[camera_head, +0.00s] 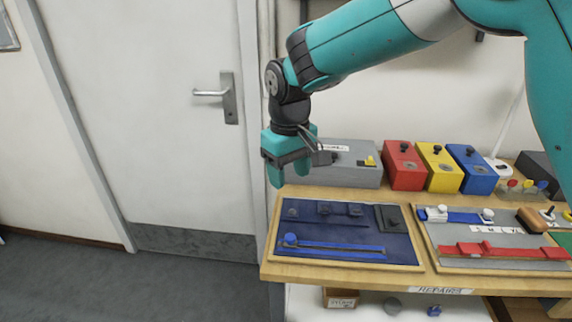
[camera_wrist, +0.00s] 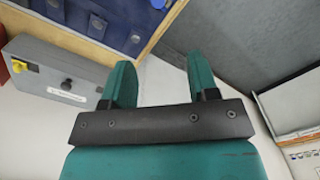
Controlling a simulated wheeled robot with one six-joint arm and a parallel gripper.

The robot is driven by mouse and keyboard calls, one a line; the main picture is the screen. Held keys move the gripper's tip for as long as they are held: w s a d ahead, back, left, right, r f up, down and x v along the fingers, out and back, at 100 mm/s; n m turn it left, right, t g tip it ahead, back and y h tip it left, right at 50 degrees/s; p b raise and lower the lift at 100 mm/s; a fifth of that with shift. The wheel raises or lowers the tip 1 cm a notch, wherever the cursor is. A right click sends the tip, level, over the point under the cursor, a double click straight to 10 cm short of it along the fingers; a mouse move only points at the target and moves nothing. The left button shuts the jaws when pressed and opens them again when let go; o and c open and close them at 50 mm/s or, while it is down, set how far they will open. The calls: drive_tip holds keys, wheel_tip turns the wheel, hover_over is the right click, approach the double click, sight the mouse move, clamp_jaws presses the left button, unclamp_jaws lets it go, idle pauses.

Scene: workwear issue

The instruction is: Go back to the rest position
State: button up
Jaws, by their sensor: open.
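My gripper (camera_head: 289,165) hangs from the teal arm, fingers down, at the left end of the workbench. It is above and behind the left back corner of the dark blue tray (camera_head: 345,262). In the wrist view, the two teal fingers (camera_wrist: 161,85) stand apart with nothing between them. My gripper is empty and clear of the bench items. The grey box (camera_head: 343,171) with a yellow part stands just right of the gripper, partly behind it; it also shows at the left of the wrist view (camera_wrist: 55,75).
Red (camera_head: 403,166), yellow (camera_head: 439,168) and blue (camera_head: 472,169) boxes line the back of the bench. A second tray (camera_head: 432,262) holds red and blue parts. A door (camera_head: 150,110) is at the left. Floor (camera_head: 120,290) in front of it is clear.

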drive_tip(key=s+d+r+y, duration=0.1)
drive_tip(key=s+d+r, duration=0.1)
drive_tip(key=s, duration=0.6)
drive_tip(key=s+d+r+y, duration=0.1)
drive_tip(key=s+d, duration=0.3)
drive_tip(key=s, duration=0.5)
drive_tip(key=s+d+r+y, duration=0.2)
drive_tip(key=s+d+r, duration=0.1)
drive_tip(key=s, duration=0.6)
drive_tip(key=shift+d+r, duration=0.2)
drive_tip(key=shift+d, duration=0.35)
drive_tip(key=shift+w+d, duration=0.1)
